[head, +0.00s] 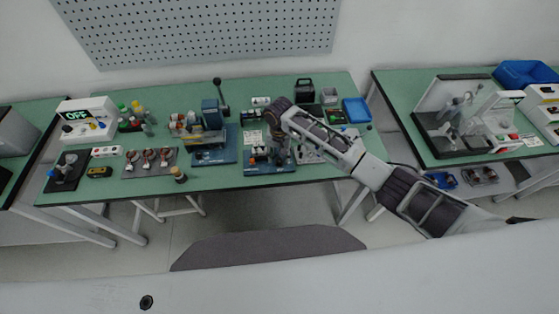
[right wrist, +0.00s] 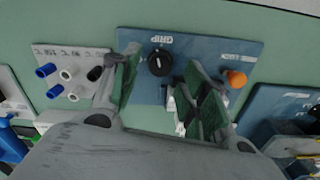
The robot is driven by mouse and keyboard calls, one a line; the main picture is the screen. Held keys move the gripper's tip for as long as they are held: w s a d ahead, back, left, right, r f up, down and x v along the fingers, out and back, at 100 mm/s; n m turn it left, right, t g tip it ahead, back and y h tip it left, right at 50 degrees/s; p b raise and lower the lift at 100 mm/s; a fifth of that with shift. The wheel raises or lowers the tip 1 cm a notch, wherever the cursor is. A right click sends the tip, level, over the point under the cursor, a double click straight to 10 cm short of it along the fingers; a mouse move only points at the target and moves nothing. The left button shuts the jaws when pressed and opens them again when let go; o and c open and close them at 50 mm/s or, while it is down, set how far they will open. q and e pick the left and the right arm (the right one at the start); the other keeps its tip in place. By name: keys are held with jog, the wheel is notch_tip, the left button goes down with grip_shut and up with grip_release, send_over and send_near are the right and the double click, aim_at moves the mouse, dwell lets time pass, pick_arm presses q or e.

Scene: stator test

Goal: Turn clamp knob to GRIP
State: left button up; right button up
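In the right wrist view, a round black clamp knob (right wrist: 159,63) sits on a blue plate (right wrist: 205,48). The word GRIP shows upside down just above the knob. A small light mark shows on the knob, but its exact pointing is too small to tell. My right gripper (right wrist: 163,73) is open, one finger on each side of the knob in the picture, with no visible contact. In the head view, my right gripper (head: 279,150) is over the blue plate (head: 262,170), and the knob is hidden or too small there. My left gripper is not in view.
An orange knob (right wrist: 236,78) is on the same plate, right of the fingers. A grey panel (right wrist: 70,60) with blue and white posts is at left. A blue press-like fixture (head: 211,135) stands left of my right gripper in the head view.

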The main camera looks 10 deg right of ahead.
jog(key=shift+r, duration=1.4)
